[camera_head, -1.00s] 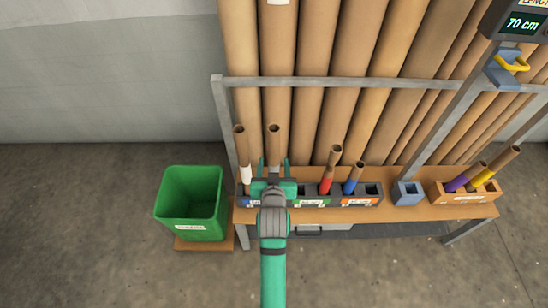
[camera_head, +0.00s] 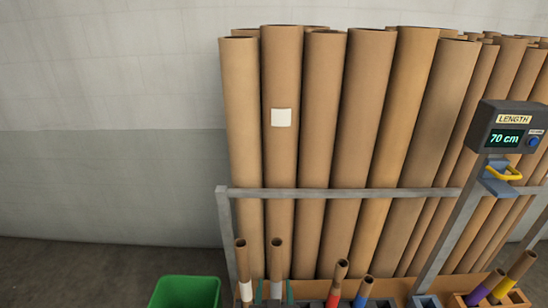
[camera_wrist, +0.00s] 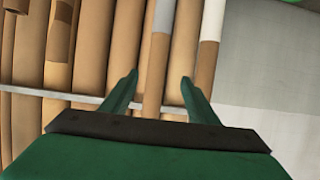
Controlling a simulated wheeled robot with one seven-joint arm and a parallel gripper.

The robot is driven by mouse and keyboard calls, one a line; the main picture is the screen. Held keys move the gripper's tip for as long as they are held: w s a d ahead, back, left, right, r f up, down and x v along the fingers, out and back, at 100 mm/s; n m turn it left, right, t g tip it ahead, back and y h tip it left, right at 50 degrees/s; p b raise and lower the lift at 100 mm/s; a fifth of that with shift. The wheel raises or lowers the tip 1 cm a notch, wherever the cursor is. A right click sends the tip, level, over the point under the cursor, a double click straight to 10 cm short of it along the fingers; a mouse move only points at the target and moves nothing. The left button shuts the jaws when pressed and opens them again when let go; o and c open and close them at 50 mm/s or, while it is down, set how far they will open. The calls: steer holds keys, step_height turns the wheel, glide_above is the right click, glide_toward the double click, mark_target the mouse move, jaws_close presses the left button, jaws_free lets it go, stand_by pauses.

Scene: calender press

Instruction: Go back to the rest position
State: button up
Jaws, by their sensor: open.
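My gripper (camera_head: 276,291) shows only as two green fingertips at the bottom edge of the head view. In the wrist view my gripper (camera_wrist: 158,82) is open, with its two green fingers apart and nothing clamped between them. A thin brown tube with a grey band (camera_wrist: 158,48) shows between the fingers there; I cannot tell its exact distance. It also shows in the head view (camera_head: 276,258). A thin tube with a white band (camera_head: 241,262) stands just left of it, and it shows at the right in the wrist view (camera_wrist: 205,65).
Tall cardboard tubes (camera_head: 320,130) lean behind a grey rail (camera_head: 340,193). Red-banded (camera_head: 336,285), blue-banded (camera_head: 362,292), purple (camera_head: 485,289) and yellow (camera_head: 510,277) short tubes stand right. A green bin (camera_head: 185,291) is at lower left. The length display (camera_head: 507,138) reads 70 cm.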

steer(key=s+f, duration=0.3)
steer(key=s, duration=0.8)
steer(key=s+f, duration=0.4)
steer(key=s, duration=0.6)
steer(key=s+r+t, duration=0.1)
steer(key=s+r, duration=0.2)
steer(key=s, duration=0.5)
steer(key=s+r, duration=0.3)
steer(key=s, duration=0.6)
steer(key=shift+t, duration=0.4)
